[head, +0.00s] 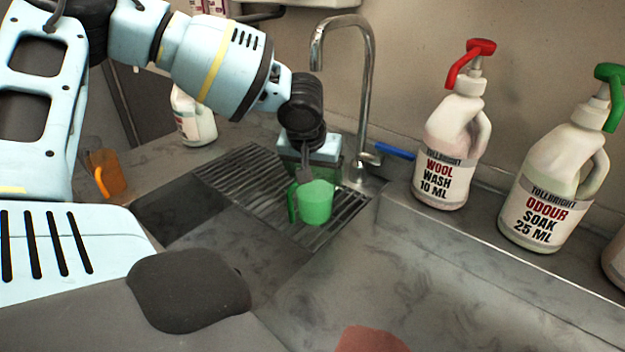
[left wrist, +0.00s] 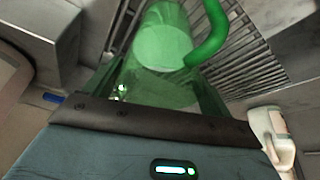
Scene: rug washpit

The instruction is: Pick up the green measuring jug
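The green measuring jug (head: 316,204) stands upright on the ribbed metal drainer, its handle to the left in the head view. In the left wrist view the jug (left wrist: 165,48) is at the top centre, with its curved handle to the right. My left gripper (head: 305,178) points down at the jug, right at its rim and far side. In the left wrist view see-through green shapes lie between the gripper body and the jug, so the fingertips are unclear. I cannot tell whether they touch the jug or how wide they are. My right gripper is out of view.
The tap (head: 366,85) rises close behind my left gripper. The Wool Wash bottle (head: 452,145) and Odour Soak bottle (head: 552,185) stand on the ledge to the right. An orange jug (head: 108,172) and a white bottle (head: 196,118) are at left. The surface right of the drainer (head: 335,225) is mostly clear.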

